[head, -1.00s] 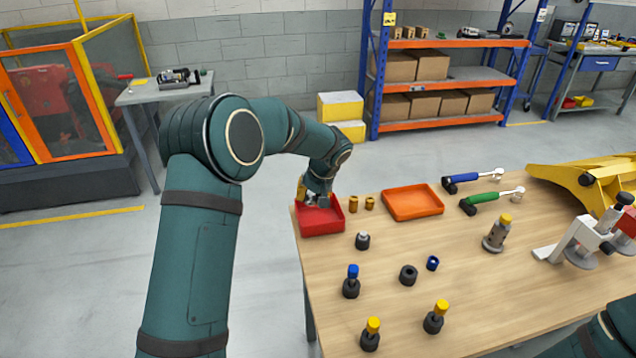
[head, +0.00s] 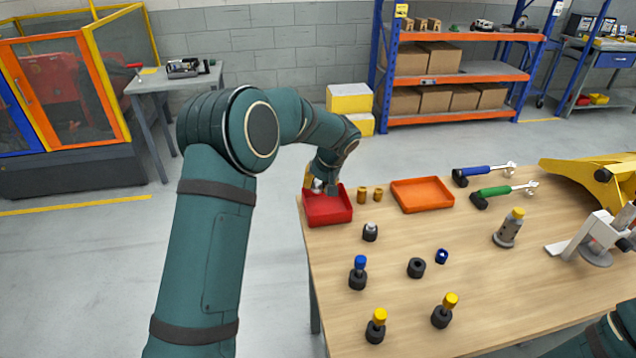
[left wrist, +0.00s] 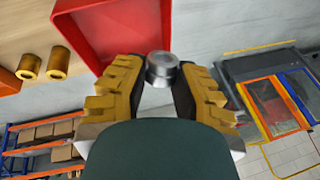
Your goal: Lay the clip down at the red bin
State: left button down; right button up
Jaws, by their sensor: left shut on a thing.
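The red bin (head: 328,219) is a shallow open tray at the far left corner of the table. It also shows in the left wrist view (left wrist: 96,32). My left gripper (head: 321,188) is at the bin's far left rim, pointing down. In the left wrist view its yellow-sided fingers (left wrist: 162,76) are closed on a small grey round metal piece, which I take as the clip (left wrist: 162,66). The clip appears at the bin's edge; whether it touches the bin I cannot tell. My right gripper is out of view; only part of that arm shows at bottom right.
Two brass-coloured cylinders (head: 362,195) stand right of the bin, then an orange tray (head: 423,206). Several dark knobs with coloured tops, such as the blue one (head: 358,274), stand nearer. Blue (head: 483,170) and green (head: 502,191) handled tools lie behind. Bare floor lies left of the table.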

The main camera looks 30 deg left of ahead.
pick_arm(q)
notch_tip(320, 180, down, 2)
jog(key=shift+b, duration=0.6)
jog(key=shift+f+b, duration=2)
jog(key=shift+f, duration=0.65)
jog(key=c, duration=0.8)
grip_release()
jog(key=shift+o, duration=0.2)
jog(key=shift+r, duration=0.15)
jog(key=v, duration=1.2)
